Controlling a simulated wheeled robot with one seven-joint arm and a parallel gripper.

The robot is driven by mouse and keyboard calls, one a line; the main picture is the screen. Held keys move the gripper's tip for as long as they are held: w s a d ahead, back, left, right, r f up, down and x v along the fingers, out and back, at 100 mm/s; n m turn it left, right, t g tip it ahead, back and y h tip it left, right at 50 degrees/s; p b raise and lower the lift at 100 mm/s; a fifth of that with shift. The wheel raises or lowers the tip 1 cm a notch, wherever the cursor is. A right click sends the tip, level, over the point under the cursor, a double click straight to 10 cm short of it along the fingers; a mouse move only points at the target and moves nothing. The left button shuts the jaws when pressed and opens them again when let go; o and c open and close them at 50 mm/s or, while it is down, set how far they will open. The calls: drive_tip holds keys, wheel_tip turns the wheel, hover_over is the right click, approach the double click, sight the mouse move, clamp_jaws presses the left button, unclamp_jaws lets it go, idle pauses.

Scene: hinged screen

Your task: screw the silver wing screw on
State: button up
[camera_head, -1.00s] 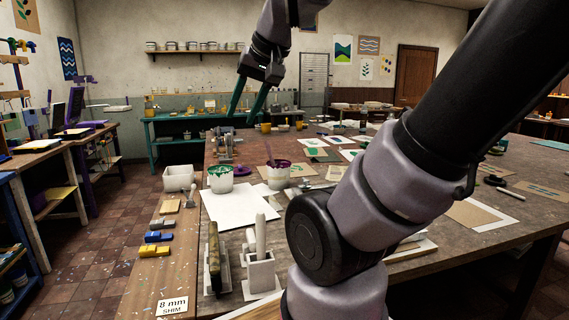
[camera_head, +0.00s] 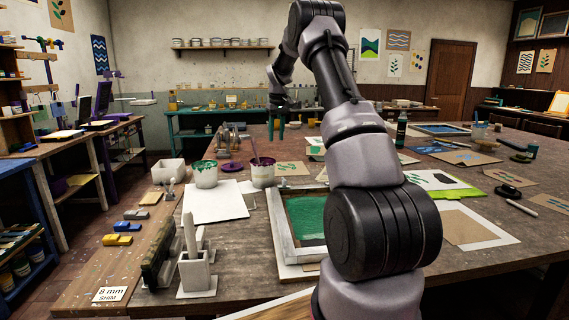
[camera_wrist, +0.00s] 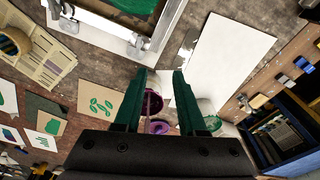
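The hinged screen (camera_head: 277,235) has a pale frame and green mesh and lies on the table, partly hidden behind my arm. In the wrist view its frame (camera_wrist: 170,22) shows at the top, with two silver clamp-like fittings, one at the corner (camera_wrist: 135,46) and one further left (camera_wrist: 68,18). I cannot make out for certain which small silver part is the wing screw. A small grey piece (camera_head: 170,188) stands on the left table ledge. My gripper (camera_wrist: 163,75) has teal fingers, apart with nothing between them, high above the table; it also shows in the head view (camera_head: 277,122).
A green-stained pot (camera_head: 205,175) and a purple-stained pot (camera_head: 263,172) stand beyond a white sheet (camera_head: 215,201). A white holder (camera_head: 197,270) with an upright handle stands in front. Blue (camera_head: 130,227) and yellow (camera_head: 117,240) blocks line the left ledge. Prints (camera_head: 480,158) cover the right side.

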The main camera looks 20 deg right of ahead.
drive_tip(key=n+g, duration=0.1)
hover_over(284, 179)
drive_tip(key=f, duration=1.3)
drive_tip(key=shift+w+d+f, duration=0.15)
drive_tip(key=shift+d+f, duration=0.05)
drive_tip(key=shift+f, duration=0.05)
wheel_tip(284, 179, down, 7)
drive_tip(key=shift+f, duration=0.2)
drive_tip(key=shift+w+r, duration=0.1)
drive_tip(key=shift+r, duration=0.1)
clamp_jaws()
drive_tip(key=m, duration=0.2)
drive_tip(key=shift+a+m, duration=0.1)
drive_tip(key=shift+m, duration=0.2)
drive_tip(key=m, duration=0.4)
drive_tip(key=shift+m, duration=0.4)
drive_tip(key=m, duration=0.5)
drive_tip(key=shift+r+m, duration=0.1)
drive_tip(key=shift+m, duration=0.2)
drive_tip(key=m, duration=0.5)
drive_tip(key=shift+m, duration=0.4)
drive_tip(key=m, duration=0.7)
drive_tip(key=shift+m, duration=0.4)
drive_tip(key=m, duration=0.3)
drive_tip(key=shift+o, duration=1)
unclamp_jaws()
